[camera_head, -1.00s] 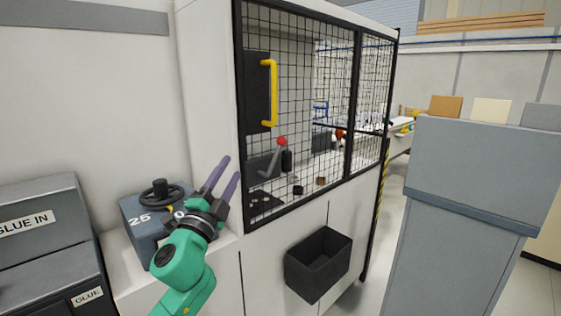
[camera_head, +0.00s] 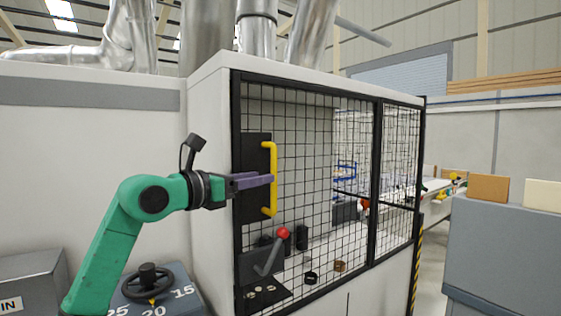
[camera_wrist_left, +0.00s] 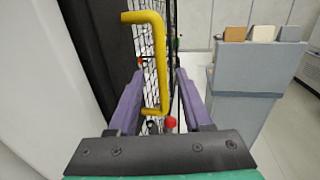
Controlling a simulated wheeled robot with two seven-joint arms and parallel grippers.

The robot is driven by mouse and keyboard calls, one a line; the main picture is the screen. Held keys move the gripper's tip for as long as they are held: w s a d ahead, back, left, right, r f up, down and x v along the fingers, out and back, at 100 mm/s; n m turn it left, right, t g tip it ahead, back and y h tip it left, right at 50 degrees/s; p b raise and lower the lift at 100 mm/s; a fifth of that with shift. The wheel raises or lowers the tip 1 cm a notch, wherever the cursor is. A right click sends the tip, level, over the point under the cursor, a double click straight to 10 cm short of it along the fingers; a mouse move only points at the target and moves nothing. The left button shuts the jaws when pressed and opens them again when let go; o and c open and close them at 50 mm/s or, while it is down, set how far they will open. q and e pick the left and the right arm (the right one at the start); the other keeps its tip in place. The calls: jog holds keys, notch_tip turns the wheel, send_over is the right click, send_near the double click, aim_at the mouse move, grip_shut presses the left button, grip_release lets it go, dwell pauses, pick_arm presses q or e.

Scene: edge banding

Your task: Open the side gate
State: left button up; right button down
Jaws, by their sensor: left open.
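The side gate (camera_head: 310,130) is a black-framed wire mesh panel on the white machine, and it looks closed. A yellow handle (camera_head: 273,165) stands upright on a black plate at its left side. My left gripper (camera_head: 268,179) is level with the handle's middle in the head view, its purple fingertips overlapping the handle. In the left wrist view, the yellow handle (camera_wrist_left: 160,60) rises between and beyond the open fingers (camera_wrist_left: 158,88). I cannot tell whether they touch it. My right gripper is not in view.
Behind the mesh are a red-knobbed lever (camera_head: 283,233) and small parts. A handwheel (camera_head: 149,280) on a numbered block stands at lower left, below my left arm. A grey cabinet (camera_head: 510,240) stands at right.

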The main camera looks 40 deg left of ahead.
aim_at(283, 175)
pick_arm(q)
jog(key=w+p, duration=0.1)
jog(key=w, duration=0.1)
jog(key=w+p, duration=0.1)
jog(key=w, duration=0.1)
jog(key=w+p, duration=0.1)
jog(key=w, duration=0.1)
jog(key=shift+w+d+r, duration=0.1)
jog(key=shift+d+r, duration=0.1)
jog(key=shift+d, duration=0.15)
jog(key=shift+w+d+f+p, duration=0.15)
jog(key=shift+w+p, duration=0.2)
jog(key=shift+w, duration=0.3)
jog(key=shift+w+a+f+p, duration=0.15)
jog(key=shift+w+p, duration=0.2)
jog(key=shift+w, duration=0.25)
jog(key=shift+s+d+f, duration=0.1)
jog(key=shift+s, duration=0.1)
jog(key=shift+w, duration=0.1)
jog(key=c, duration=0.3)
grip_shut()
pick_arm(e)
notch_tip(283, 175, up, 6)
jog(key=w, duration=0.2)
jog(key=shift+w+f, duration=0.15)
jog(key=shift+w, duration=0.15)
